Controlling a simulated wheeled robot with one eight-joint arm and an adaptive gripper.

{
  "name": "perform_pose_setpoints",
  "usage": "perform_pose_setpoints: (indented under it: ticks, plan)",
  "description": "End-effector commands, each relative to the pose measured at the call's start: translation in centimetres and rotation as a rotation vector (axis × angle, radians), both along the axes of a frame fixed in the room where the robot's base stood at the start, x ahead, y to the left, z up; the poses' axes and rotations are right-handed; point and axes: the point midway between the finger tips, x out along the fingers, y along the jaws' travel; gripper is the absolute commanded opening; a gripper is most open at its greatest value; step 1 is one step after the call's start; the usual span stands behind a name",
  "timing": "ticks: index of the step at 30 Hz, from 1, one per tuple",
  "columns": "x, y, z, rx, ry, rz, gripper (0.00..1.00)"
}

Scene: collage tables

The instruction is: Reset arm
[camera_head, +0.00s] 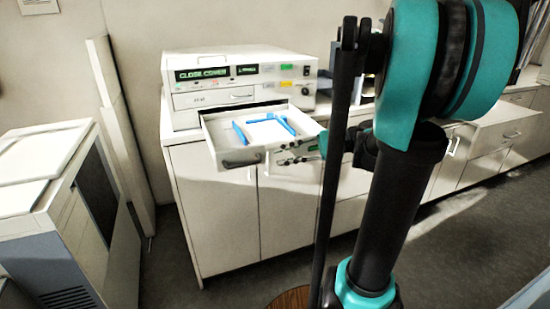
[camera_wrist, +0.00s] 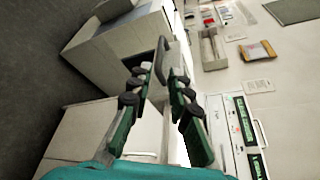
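My gripper (camera_head: 280,154) is in front of the pulled-out drawer's right front corner in the head view, its tips pointing left. In the wrist view my gripper's (camera_wrist: 161,72) two green and black fingers stand apart with a gap between the tips. Nothing is held in it. The drawer (camera_head: 210,138) is open and has a grey handle (camera_head: 241,163). The handle also shows just beyond the fingertips in the wrist view (camera_wrist: 161,57), apart from them as far as I can tell. My teal and black arm crosses the right of the head view.
The drawer belongs to a white machine (camera_head: 240,68) with a green display, on a white cabinet (camera_head: 225,215). Blue-edged contents (camera_head: 268,128) lie in the drawer. A grey machine (camera_head: 75,220) stands at left. Dark floor (camera_head: 180,260) is open in front.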

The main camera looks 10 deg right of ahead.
Motion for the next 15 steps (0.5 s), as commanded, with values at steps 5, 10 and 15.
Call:
perform_pose_setpoints:
  ticks: [5, 10, 15]
  plan:
    - [0.0, -0.3, 0.1, -0.001, 0.000, -0.001, 0.19]
    - [0.0, -0.3, 0.1, -0.001, 0.000, -0.001, 0.19]
    - [-0.5, 0.6, -1.8, -0.071, -0.007, -0.008, 0.19]
